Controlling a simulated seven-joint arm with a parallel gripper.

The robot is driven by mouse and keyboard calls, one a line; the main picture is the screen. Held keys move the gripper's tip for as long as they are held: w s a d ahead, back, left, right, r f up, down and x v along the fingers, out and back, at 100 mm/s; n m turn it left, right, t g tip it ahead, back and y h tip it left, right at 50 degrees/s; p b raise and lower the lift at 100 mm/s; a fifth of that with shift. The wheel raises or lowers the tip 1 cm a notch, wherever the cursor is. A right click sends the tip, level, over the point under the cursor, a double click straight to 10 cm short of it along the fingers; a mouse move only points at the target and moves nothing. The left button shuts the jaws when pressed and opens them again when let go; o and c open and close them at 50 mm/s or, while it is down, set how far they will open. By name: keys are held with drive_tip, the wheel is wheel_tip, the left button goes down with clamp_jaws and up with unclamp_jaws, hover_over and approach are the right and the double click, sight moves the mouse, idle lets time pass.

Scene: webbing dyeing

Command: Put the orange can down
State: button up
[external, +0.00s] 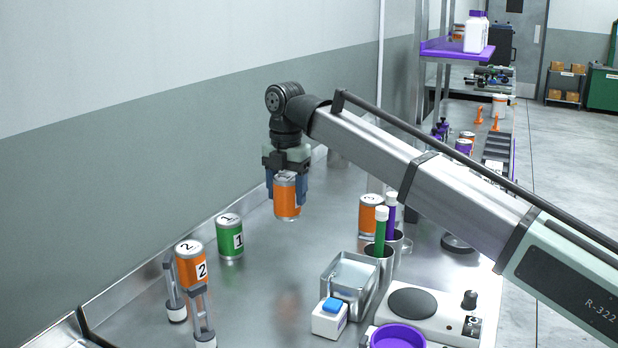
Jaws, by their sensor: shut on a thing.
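My gripper (287,190) points down and is shut on an orange can (287,199). The can is upright between the blue fingers and appears held above the metal table, with a faint orange reflection below it. A second orange can (191,266), marked 2, is at the left by a small stand with grey posts. A third orange can (370,217) stands right of the held can, partly hidden by the tubes.
A green can (230,238) marked 1 stands left of my gripper. A metal tray (337,278), a white box with a blue top (330,318), a hotplate (425,318) and a purple bowl (398,338) fill the front right. Bare metal table (265,275) lies in the middle.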

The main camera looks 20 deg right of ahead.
drive_tip(key=shift+f, duration=4.9)
drive_tip(key=shift+f, duration=0.15)
drive_tip(key=o, duration=1.3)
wheel_tip(320, 180, up, 12)
drive_tip(key=shift+r, duration=0.15)
